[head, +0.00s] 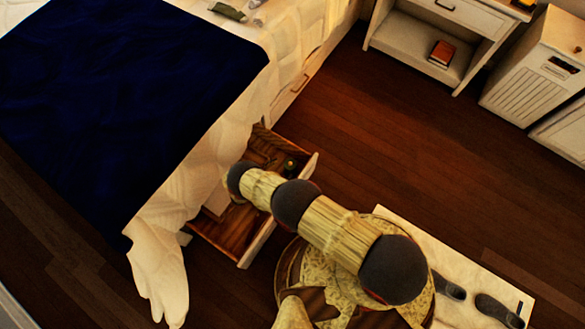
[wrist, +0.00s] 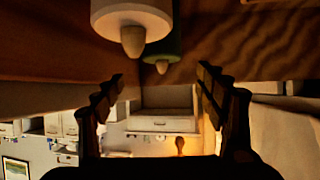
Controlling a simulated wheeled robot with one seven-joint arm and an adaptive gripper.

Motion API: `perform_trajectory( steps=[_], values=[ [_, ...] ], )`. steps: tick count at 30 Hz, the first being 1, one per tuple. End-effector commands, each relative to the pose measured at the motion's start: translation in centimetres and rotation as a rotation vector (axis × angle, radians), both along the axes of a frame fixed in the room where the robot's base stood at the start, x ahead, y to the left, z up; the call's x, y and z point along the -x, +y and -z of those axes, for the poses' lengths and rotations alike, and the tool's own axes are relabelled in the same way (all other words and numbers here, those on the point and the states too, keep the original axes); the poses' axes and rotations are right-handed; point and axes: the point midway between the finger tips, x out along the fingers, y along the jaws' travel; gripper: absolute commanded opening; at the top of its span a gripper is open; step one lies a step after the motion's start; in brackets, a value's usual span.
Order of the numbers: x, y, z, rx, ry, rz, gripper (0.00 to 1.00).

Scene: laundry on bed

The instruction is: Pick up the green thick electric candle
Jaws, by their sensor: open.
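The green candle (wrist: 172,43) shows at the top of the wrist view, upside down, with its pale flame tip pointing down the picture. A white candle (wrist: 130,18) is in front of it and hides part of it. My gripper (wrist: 160,76) is open and empty, its fingers apart on either side below the candles, not touching them. In the head view a small dark green thing (head: 290,165) in the open drawer looks like the green candle, but it is too small to be sure. My arm hides the gripper there.
The wooden drawer (head: 222,232) is pulled out from the bed, its walls close around my arm's end. A dark blue blanket (head: 120,90) covers the bed. A nightstand (head: 410,45) and a white hamper (head: 530,85) stand at upper right. The floor between is clear.

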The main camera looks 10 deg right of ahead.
Motion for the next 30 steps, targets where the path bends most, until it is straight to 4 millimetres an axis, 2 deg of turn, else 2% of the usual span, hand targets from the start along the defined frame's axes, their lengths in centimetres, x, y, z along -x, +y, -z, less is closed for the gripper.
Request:
perform_trajectory(
  steps=[14, 21, 30],
  values=[
    [-2.3, -2.5, 2.2, 0.000, 0.000, 0.001, 0.72],
    [-4.4, -4.6, 3.9, -0.001, -0.001, 0.003, 0.72],
    [-4.8, -4.9, 3.9, -0.001, -0.001, 0.000, 0.71]
  ],
)
